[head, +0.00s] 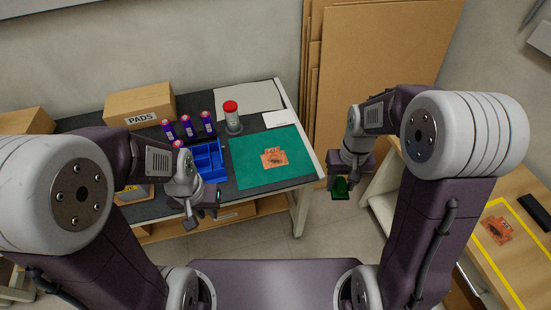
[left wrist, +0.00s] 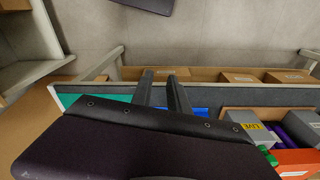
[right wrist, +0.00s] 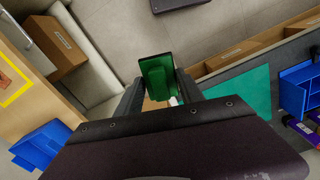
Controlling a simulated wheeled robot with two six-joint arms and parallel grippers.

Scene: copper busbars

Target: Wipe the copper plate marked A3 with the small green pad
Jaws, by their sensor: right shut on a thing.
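The small green pad (head: 340,189) is held in my right gripper (head: 343,183), in the air between the bench and the right-hand table. It also shows between the fingers in the right wrist view (right wrist: 157,78). One copper plate (head: 273,158) lies on the green mat (head: 245,178), left of the pad. Another copper plate (head: 497,230) lies inside a yellow outline on the right-hand table. Both carry dark marks too small to read, so I cannot tell which is A3. My left gripper (head: 206,214) is empty at the bench's front edge, its fingers (left wrist: 162,76) a little apart.
A blue divided bin (head: 207,160) stands left of the mat. Behind are purple bottles (head: 187,127), a red-capped container (head: 232,116) and a box marked PADS (head: 140,105). A black bar (head: 536,213) lies by the right plate. Cardboard sheets (head: 375,60) lean behind. Above the mat is clear.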

